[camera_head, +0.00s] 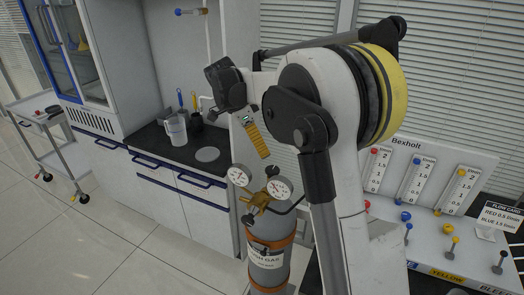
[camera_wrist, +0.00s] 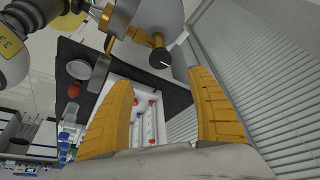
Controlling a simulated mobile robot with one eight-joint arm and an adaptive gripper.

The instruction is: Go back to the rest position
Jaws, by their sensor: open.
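My gripper (camera_head: 255,138) hangs from the end of my arm near the middle of the head view, above and behind the gas cylinder's gauges. Only one orange ribbed finger shows clearly there. In the wrist view, the two orange fingers of my gripper (camera_wrist: 161,78) stand wide apart, with nothing between them. My gripper is open and empty. The arm is raised and folded, its white and black links filling the centre right of the head view.
A gas cylinder (camera_head: 268,262) with two round gauges (camera_head: 279,188) stands close in front, beside my arm. Behind is a bench (camera_head: 155,140) with a jug (camera_head: 176,130). At right, a Bexholt flowmeter panel (camera_head: 430,150) has coloured valves. A trolley (camera_head: 45,130) stands left; floor between is clear.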

